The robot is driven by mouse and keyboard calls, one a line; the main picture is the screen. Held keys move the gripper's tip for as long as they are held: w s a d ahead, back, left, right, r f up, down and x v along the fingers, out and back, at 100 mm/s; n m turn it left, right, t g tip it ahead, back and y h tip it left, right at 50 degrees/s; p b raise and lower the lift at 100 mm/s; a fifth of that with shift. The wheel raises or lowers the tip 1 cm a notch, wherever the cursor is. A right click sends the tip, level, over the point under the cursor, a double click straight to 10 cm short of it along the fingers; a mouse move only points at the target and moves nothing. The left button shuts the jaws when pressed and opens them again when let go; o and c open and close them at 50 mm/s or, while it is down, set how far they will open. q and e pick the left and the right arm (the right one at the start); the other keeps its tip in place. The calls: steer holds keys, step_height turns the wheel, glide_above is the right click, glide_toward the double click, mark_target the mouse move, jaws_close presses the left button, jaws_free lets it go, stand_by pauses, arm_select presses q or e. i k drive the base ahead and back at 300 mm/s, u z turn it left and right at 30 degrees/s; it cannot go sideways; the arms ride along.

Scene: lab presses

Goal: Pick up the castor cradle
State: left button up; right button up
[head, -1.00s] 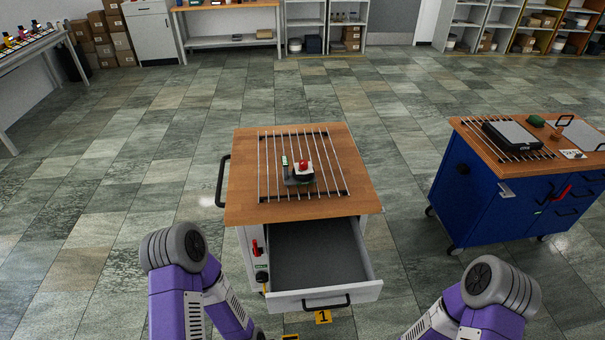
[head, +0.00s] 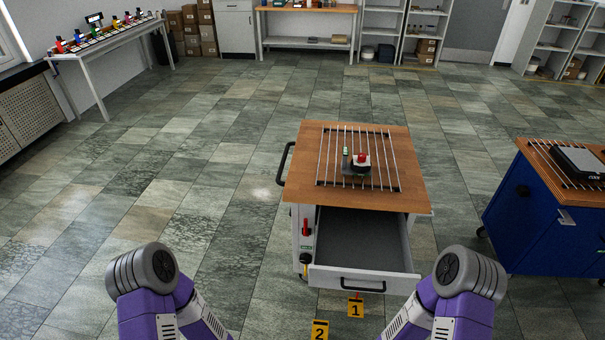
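I cannot pick out a castor cradle for certain. A small dark device with a red knob and white plate (head: 361,161) stands on the metal bar rack (head: 385,150) on the wooden-topped cart (head: 300,180). A small green-marked item (head: 345,154) is next to it on its left. They are too small to make out in detail. My purple arm links show at the lower left and lower right, but neither gripper is in view.
The cart's front drawer (head: 362,283) is pulled open and looks empty. A blue cart (head: 535,220) stands at right. A table with colourful items (head: 105,45) is at far left. Floor left of the cart is clear.

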mark_target(345, 168)
steer(key=u, duration=1.2)
steer(key=i, duration=1.2)
steer(key=z, duration=0.25)
